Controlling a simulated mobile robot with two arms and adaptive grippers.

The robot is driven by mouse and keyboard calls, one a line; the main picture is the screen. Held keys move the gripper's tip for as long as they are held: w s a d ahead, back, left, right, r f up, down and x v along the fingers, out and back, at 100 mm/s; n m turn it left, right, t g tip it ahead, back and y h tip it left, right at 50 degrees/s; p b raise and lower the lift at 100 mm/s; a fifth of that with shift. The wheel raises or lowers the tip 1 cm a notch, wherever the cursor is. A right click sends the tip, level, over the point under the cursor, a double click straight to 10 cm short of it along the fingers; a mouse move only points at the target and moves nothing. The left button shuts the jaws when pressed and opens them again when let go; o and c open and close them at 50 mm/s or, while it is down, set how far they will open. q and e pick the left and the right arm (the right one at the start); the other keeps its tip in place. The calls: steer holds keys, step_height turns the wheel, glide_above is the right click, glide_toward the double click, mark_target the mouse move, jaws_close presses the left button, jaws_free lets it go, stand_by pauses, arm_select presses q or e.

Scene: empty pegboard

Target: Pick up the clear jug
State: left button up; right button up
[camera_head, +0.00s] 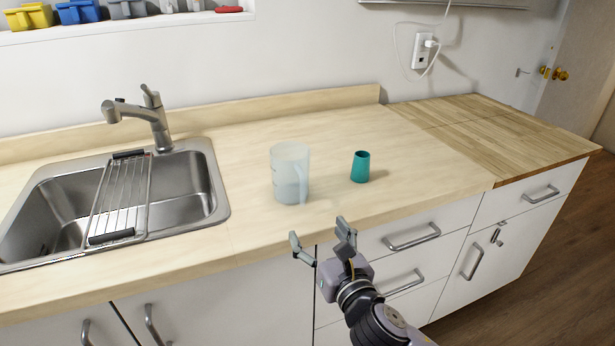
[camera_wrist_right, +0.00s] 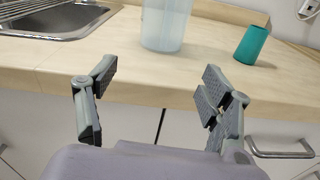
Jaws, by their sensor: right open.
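The clear jug (camera_head: 288,174) is translucent and stands upright on the wooden counter, right of the sink, with its handle on its right side. It also shows in the right wrist view (camera_wrist_right: 166,25), with its top cut off by the frame. My right gripper (camera_head: 320,240) is open and empty in front of the counter's front edge, apart from the jug. In the right wrist view the jug stands beyond and between the two fingers (camera_wrist_right: 159,85). My left gripper is not in view.
A teal cup (camera_head: 360,167) stands on the counter (camera_head: 430,175) just right of the jug. A steel sink (camera_head: 190,190) with a rack (camera_head: 120,195) and a faucet (camera_head: 150,115) is at the left. Drawers with handles (camera_head: 412,238) are below the counter. The counter's right part is clear.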

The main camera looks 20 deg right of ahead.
mark_target(302, 197)
steer(key=shift+o, duration=0.8)
steer(key=shift+s+r+t, duration=0.15)
steer(key=shift+r, duration=0.35)
steer(key=shift+s+r+t, duration=0.15)
steer(key=shift+r, duration=0.3)
steer(key=shift+o, duration=0.6)
steer(key=shift+w+r+n, duration=0.25)
steer(key=shift+r+n, duration=0.05)
steer(key=shift+o, duration=1)
steer(key=w, duration=1.1)
steer(key=shift+f+p, duration=0.1)
steer(key=shift+p, duration=0.3)
steer(key=shift+w+d+f, duration=0.1)
steer(key=shift+w, duration=1.3)
steer(key=shift+w+d+f, duration=0.1)
steer(key=shift+w, duration=1.3)
